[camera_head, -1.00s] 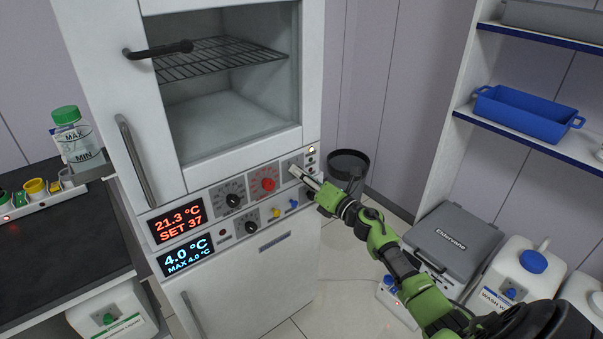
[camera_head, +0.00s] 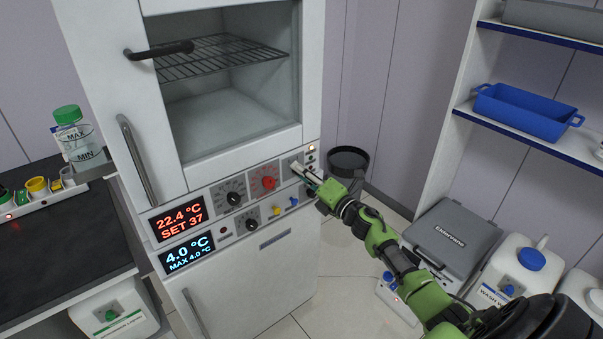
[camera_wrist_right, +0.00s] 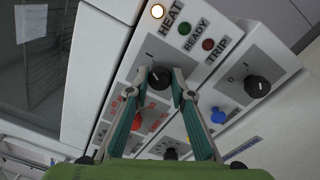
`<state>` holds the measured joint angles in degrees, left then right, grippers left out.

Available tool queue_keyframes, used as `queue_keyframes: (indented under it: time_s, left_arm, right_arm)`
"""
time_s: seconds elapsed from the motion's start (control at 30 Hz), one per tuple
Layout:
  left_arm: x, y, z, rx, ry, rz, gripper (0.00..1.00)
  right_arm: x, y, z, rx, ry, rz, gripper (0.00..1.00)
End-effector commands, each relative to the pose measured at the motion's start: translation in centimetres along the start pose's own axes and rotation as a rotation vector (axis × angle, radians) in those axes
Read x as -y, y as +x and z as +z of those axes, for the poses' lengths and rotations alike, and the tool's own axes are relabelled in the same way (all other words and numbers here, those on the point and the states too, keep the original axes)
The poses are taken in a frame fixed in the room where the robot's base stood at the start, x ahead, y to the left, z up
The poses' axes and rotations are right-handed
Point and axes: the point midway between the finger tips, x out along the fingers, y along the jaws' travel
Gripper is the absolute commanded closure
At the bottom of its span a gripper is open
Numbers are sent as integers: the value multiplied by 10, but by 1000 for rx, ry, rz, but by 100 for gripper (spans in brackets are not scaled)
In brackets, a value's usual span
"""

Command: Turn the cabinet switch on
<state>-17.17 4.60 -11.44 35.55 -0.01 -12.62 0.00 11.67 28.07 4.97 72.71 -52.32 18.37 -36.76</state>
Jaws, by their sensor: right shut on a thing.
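The white cabinet (camera_head: 262,285) stands at centre-left with a control strip across its front. Its black rotary switch (camera_wrist_right: 157,80) shows in the right wrist view, below the HEAT lamp (camera_wrist_right: 157,11), which glows warm white. An "I" mark is printed by the knob. My right gripper (camera_wrist_right: 161,73) has its two fingers closed on either side of this knob. In the head view the right gripper (camera_head: 303,171) reaches the strip's upper right end and hides most of the switch. The red display (camera_head: 179,219) reads 22.4 °C, SET 37. My left gripper is out of view.
A second black switch (camera_wrist_right: 258,87) and a blue knob (camera_wrist_right: 218,115) sit close to the fingers. A red dial (camera_head: 264,181) lies left of the gripper.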

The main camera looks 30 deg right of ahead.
Motion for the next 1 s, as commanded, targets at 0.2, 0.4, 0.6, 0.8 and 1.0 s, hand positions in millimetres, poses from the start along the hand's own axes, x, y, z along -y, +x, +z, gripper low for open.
queue_keyframes:
  time_s: [0.2,0.4,0.6,0.8,1.0]
  left_arm:
    - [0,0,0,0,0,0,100]
    - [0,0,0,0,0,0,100]
    - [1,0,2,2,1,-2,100]
    - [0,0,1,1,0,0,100]
    - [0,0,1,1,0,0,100]
  right_arm:
    - [1,0,0,1,2,-2,62]
    - [0,0,0,0,1,-1,62]
    - [0,-3,0,0,0,-1,62]
    - [2,-29,-1,-2,-1,-3,62]
    - [2,-69,-1,-2,1,-4,62]
